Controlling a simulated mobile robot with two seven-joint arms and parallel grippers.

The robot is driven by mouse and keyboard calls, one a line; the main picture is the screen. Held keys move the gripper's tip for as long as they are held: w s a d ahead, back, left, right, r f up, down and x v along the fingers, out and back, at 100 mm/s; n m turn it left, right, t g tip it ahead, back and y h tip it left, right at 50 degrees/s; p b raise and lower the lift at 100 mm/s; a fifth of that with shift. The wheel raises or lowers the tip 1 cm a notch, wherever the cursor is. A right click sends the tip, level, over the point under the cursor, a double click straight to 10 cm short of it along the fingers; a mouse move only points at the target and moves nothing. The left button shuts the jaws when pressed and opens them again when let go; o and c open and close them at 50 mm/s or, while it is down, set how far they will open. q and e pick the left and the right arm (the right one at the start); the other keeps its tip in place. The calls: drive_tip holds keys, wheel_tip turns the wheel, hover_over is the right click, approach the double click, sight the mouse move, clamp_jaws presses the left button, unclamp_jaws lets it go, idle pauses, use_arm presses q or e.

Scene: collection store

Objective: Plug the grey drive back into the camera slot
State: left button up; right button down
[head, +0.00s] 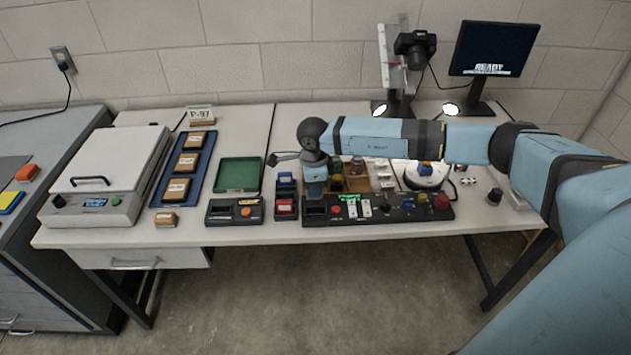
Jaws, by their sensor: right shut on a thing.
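My right gripper (316,192) points down at the left end of the black control panel (405,212), just behind or over its front part. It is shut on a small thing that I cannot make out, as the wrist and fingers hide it. I cannot pick out the grey drive or tell which opening is the camera slot. A black camera (416,48) is mounted on a stand at the back. Left of my gripper is a dark holder with blue and red pieces (285,207). My left gripper is not in view.
A white lidded device (108,172) stands beyond. My right arm crosses above the cluttered right half. A monitor (490,50) stands behind.

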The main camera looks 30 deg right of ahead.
drive_tip(key=shift+d+f+m, duration=0.25)
drive_tip(key=shift+m, duration=0.35)
drive_tip(key=shift+f+b, duration=0.6)
drive_tip(key=shift+f, duration=0.25)
wheel_tip(320, 180, down, 3)
drive_tip(key=shift+f+b, duration=0.2)
drive_tip(key=shift+b, duration=0.85)
drive_tip(key=shift+f, duration=0.3)
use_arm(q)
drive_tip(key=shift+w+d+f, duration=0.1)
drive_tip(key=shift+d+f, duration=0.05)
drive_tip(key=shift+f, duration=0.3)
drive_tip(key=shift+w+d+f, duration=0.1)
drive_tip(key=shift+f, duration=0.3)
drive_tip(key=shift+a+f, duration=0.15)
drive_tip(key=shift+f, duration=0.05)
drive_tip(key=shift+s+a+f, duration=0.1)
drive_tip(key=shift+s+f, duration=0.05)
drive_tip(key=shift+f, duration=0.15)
